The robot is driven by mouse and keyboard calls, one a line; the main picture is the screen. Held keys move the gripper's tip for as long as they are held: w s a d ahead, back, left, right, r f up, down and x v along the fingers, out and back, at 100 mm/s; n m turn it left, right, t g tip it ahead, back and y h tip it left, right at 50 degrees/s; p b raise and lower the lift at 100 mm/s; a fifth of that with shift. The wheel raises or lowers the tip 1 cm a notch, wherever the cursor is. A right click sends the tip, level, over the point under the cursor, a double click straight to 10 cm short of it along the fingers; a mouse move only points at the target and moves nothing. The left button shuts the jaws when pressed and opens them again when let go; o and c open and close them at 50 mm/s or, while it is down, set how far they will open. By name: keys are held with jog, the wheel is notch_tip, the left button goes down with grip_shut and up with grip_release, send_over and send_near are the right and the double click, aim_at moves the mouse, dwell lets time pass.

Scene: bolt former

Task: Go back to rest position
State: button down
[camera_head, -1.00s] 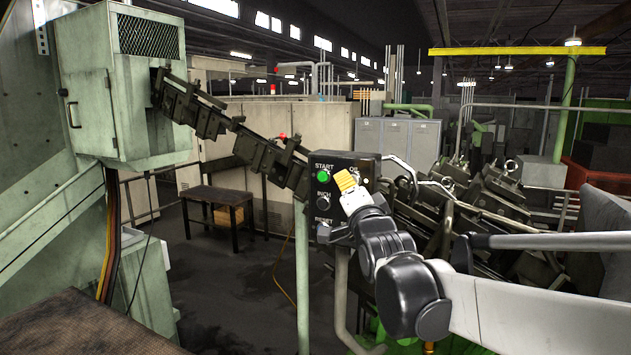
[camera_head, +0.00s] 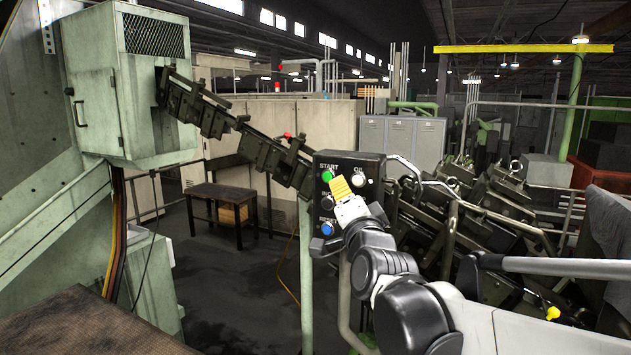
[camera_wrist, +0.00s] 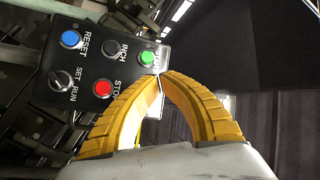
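My gripper (camera_head: 337,180) has two yellow ribbed fingers and is in front of the black control box (camera_head: 318,217), over its upper middle in the head view. In the wrist view, the curved fingers (camera_wrist: 160,76) meet at their tips with nothing visible between them. The tips are just beside the green START button (camera_wrist: 147,57); I cannot tell whether they touch the box. The blue RESET button (camera_wrist: 70,39), black INCH button (camera_wrist: 110,47), red STOP button (camera_wrist: 102,88) and SET/RUN selector (camera_wrist: 61,82) are clear of the fingers.
A green post (camera_head: 305,275) stands below the box. A dark chain-like conveyor (camera_head: 225,120) slopes down from the green machine housing (camera_head: 115,90) to behind the box. Dark machinery (camera_head: 500,210) is close on the right. A small table (camera_head: 222,193) stands behind on open floor.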

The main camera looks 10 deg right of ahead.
jog(key=s+f+n+g+b, duration=0.4)
jog(key=s+f+b, duration=0.5)
jog(key=f, duration=1.4)
jog(key=s+d+f+n+g+b, duration=0.1)
jog(key=s+f+n+g+b, duration=0.3)
jog(key=s+f+b, duration=0.6)
jog(key=s+d+f+n+g+b, duration=0.1)
jog(key=s+f+n+g+b, duration=0.3)
jog(key=f+b, duration=1.7)
jog(key=s+f, duration=0.2)
jog(key=f, duration=0.5)
jog(key=s+f+g, duration=0.1)
jog(key=s+f, duration=0.2)
jog(key=f, duration=0.5)
jog(key=shift+s, duration=0.35)
